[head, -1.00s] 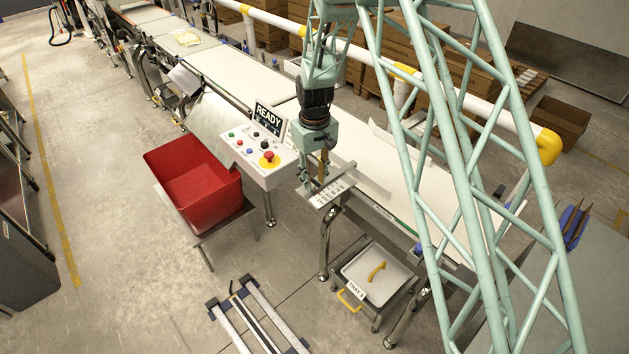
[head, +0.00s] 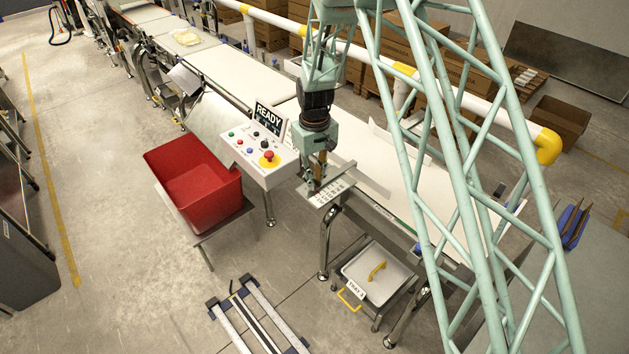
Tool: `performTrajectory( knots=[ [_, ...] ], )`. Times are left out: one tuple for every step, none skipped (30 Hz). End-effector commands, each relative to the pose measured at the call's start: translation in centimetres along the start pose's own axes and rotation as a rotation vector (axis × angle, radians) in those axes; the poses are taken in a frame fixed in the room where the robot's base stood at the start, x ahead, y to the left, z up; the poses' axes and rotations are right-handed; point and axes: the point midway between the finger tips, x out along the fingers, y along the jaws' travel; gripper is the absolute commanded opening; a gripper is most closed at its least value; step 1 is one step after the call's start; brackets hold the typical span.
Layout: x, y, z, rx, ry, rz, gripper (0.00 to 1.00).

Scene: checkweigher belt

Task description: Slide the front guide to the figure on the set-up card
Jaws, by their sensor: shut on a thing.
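My gripper (head: 315,187) hangs in the head view at the near edge of the white belt, just right of the control panel. Its fingers are down at a light plate (head: 329,194) with rows of small dark marks, too small to read. The front guide, a thin grey rail (head: 342,177), runs along the near belt edge beside the fingers. My gripper is shut, apparently on the guide's near end; the fingers hide the grip itself. I cannot make out the set-up card or its figure for certain.
The control panel (head: 262,152) with a red stop button and a READY display stands close at left. A white and yellow barrier (head: 477,107) runs behind.

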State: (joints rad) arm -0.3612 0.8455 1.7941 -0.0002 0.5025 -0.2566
Motion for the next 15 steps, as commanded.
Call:
performTrajectory(
  knots=[
    [0.0, 0.3, -0.1, 0.003, 0.001, 0.000, 0.00],
    [0.0, 0.6, -0.1, 0.003, 0.001, 0.000, 0.00],
    [0.1, 1.0, -0.2, 0.004, 0.001, 0.000, 0.00],
    [0.1, 1.3, -0.3, 0.005, 0.001, 0.000, 0.00],
    [0.1, 1.7, -0.3, 0.006, 0.001, 0.000, 0.00],
    [0.1, 2.2, -0.5, 0.006, 0.002, 0.000, 0.00],
    [0.1, 2.5, -0.6, 0.006, 0.002, 0.000, 0.00],
    [0.1, 2.9, -0.6, 0.006, 0.003, 0.000, 0.00],
    [0.1, 3.2, -0.7, 0.005, 0.002, 0.000, 0.00],
    [0.1, 3.4, -0.7, 0.004, 0.002, 0.000, 0.00],
    [0.1, 3.6, -0.7, 0.004, 0.001, 0.000, 0.00],
    [0.0, 3.8, -0.8, 0.004, 0.001, 0.000, 0.00],
    [0.0, 3.9, -0.8, 0.004, 0.000, 0.000, 0.00],
    [0.0, 3.9, -0.8, 0.004, 0.000, 0.000, 0.00],
    [0.0, 3.9, -0.8, 0.004, 0.000, 0.000, 0.00]
  ],
)
